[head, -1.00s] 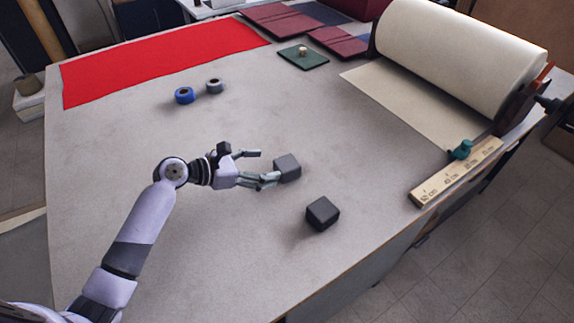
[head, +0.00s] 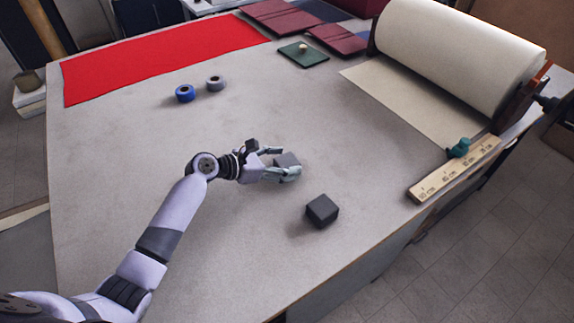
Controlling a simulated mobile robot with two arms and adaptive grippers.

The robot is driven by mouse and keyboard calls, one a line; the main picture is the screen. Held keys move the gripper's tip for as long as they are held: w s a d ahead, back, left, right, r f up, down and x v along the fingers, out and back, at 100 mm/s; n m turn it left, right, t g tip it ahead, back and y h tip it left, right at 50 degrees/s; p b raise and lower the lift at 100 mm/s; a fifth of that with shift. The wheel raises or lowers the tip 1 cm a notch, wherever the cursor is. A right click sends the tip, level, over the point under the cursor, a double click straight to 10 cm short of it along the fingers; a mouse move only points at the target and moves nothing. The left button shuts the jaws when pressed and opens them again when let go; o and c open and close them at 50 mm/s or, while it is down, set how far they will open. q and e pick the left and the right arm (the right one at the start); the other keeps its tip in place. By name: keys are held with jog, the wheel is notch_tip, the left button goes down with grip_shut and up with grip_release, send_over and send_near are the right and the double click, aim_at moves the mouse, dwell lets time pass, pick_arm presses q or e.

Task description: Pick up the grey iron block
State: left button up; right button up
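The fingers are spread apart, and I see no clear sign of a firm grip. A second, darker block (head: 322,211) of similar size sits closer to the table's front edge, apart from the gripper. My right gripper is not in view.
A blue roll (head: 185,93) and a grey roll (head: 215,83) stand behind on the table (head: 130,170). Red cloth (head: 160,58) lies at the back left. A large cream roll (head: 460,50), a wooden ruler (head: 455,170) and a teal object (head: 458,148) are at the right.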

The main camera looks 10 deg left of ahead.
pick_arm(q)
grip_shut()
jog(key=shift+w+r, duration=0.15)
dwell(0.8)
